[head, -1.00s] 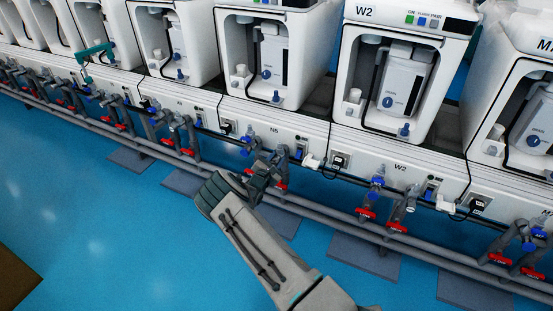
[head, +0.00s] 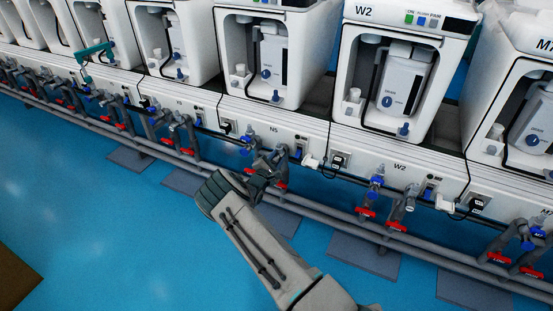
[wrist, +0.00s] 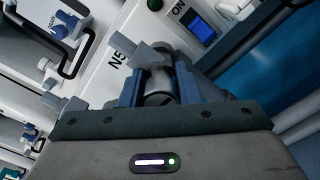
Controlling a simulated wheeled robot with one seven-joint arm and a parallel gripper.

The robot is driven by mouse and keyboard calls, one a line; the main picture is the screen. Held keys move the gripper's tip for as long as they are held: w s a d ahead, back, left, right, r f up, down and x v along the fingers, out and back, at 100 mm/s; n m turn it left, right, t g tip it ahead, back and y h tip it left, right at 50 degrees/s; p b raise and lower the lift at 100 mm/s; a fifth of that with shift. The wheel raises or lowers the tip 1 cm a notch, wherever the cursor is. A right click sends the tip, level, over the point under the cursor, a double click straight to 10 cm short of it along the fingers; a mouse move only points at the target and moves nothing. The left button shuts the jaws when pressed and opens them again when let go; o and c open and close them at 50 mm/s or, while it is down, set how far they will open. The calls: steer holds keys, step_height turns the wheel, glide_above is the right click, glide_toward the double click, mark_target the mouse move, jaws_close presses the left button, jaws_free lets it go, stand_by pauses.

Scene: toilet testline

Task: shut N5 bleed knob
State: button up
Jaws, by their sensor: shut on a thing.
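The N5 unit (head: 273,128) stands in the middle of the row, its label also in the wrist view (wrist: 117,60). Below its panel is a grey pipe assembly with blue handles (head: 247,138). My gripper (head: 268,165) reaches this assembly from the front. In the wrist view my gripper (wrist: 160,90) has its two fingers on either side of a dark grey rounded part (wrist: 158,84), which I take as the N5 bleed knob. A pale grey valve piece (wrist: 138,50) lies just beyond it. The fingers cover much of the knob, so its angle is hard to tell.
Red-handled valves (head: 367,214) and grey pipes run along the row's front. The W2 unit (head: 400,166) is to the right. A blue switch (wrist: 202,30) sits on the panel near my gripper. The blue floor (head: 110,230) in front is open.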

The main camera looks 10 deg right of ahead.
steer(key=o, duration=1)
steer(key=p+v, duration=0.3)
steer(key=v, duration=1.1)
steer(key=s+d+r+m+g+p, duration=0.3)
steer(key=s+d+r+m+g, duration=0.1)
steer(key=r, duration=0.5)
steer(key=s+d+r+m+g+p, duration=0.3)
steer(key=s+d+r+m+g, duration=0.15)
steer(key=r, duration=0.55)
steer(key=s+d+r+m+g+p, duration=0.3)
steer(key=s+d+r+m+g, duration=0.15)
steer(key=r, duration=0.45)
steer(key=s+a+r+m+y+p, duration=0.1)
steer(key=s+r+m+y+p, duration=0.1)
steer(key=s+r, duration=0.6)
steer(key=s+a+r+m+y+p, duration=0.2)
steer(key=s+r+y+p, duration=0.3)
steer(key=s+r, duration=0.3)
steer(key=s+a+r+m+t+y+p, duration=0.1)
steer(key=s+a+r+m+y+p, duration=0.1)
steer(key=s+r+p, duration=0.3)
steer(key=shift+s+a+r+m+y+p, duration=0.2)
steer(key=shift+s+r, duration=0.35)
steer(key=shift+r, duration=0.45)
steer(key=shift+s+d+r+m+y+p, duration=0.1)
steer(key=shift+s+r+y, duration=0.35)
steer(key=shift+r, duration=0.5)
steer(key=shift+s+a+r+m+y+p, duration=0.15)
steer(key=shift+s+r, duration=0.45)
steer(key=shift+r, duration=0.4)
